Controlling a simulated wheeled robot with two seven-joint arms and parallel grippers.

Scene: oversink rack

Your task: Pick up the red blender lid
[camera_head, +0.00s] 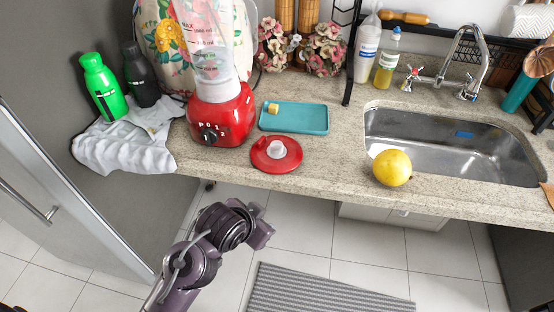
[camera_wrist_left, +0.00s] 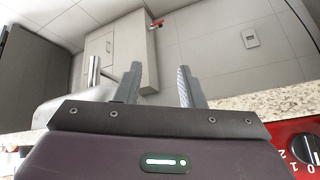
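The red blender lid (camera_head: 288,161), a round disc with a pale knob in the middle, lies on the stone counter near its front edge in the head view. The red blender (camera_head: 222,118) with a clear jar stands just behind and left of it; part of its base with the dial shows at the right of the left wrist view (camera_wrist_left: 298,142). My left arm is in front of and below the counter, left of the lid and apart from it. My left gripper (camera_wrist_left: 157,75) has its two fingers spread with nothing between them. I cannot make out the lid in the wrist view. My right gripper is not in view.
A teal tray (camera_head: 305,118) lies behind the lid. A yellow fruit (camera_head: 392,168) sits at the counter edge before the sink (camera_head: 450,150). A cloth (camera_head: 125,150) and green bottle (camera_head: 101,85) stand left. Counter between lid and fruit is clear.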

